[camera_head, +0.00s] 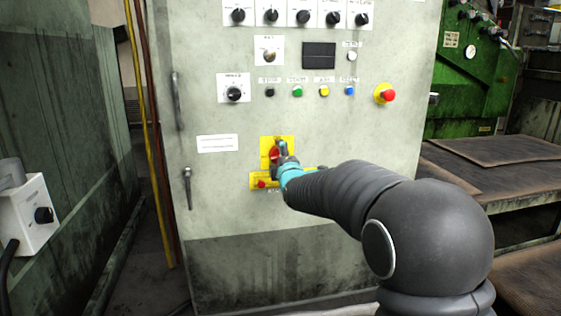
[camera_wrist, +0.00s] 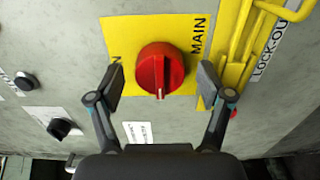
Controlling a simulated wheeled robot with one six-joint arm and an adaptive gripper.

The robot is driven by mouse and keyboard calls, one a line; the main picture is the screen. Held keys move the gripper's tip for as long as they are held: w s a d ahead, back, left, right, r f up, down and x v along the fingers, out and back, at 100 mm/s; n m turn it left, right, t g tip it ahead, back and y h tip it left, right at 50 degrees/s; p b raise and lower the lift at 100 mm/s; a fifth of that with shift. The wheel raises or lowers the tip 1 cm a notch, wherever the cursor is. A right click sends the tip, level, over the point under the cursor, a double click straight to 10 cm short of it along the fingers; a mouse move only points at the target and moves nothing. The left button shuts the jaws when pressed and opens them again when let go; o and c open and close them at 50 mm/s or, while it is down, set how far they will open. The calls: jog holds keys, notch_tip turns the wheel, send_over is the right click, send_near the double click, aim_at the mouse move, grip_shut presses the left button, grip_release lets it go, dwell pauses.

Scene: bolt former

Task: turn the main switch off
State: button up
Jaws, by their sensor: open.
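The main switch is a red round knob (camera_wrist: 160,70) on a yellow plate (camera_wrist: 130,32) marked MAIN, in the middle of the wrist view. A white mark on the knob points toward the bottom of that picture. In the head view the red knob (camera_head: 274,154) is partly hidden by my gripper (camera_head: 280,153), which is at the plate on the cabinet front. In the wrist view my gripper (camera_wrist: 160,82) is open, with one finger on each side of the knob. Gaps show between the fingers and the knob. Whether the fingertips touch the plate I cannot tell.
A yellow lock-out bracket (camera_wrist: 240,45) sits close beside the right finger in the wrist view. The grey cabinet (camera_head: 210,200) carries several knobs and buttons above, and a red emergency button (camera_head: 388,96). A door handle (camera_head: 187,187) is to the left.

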jog(key=v, duration=1.2)
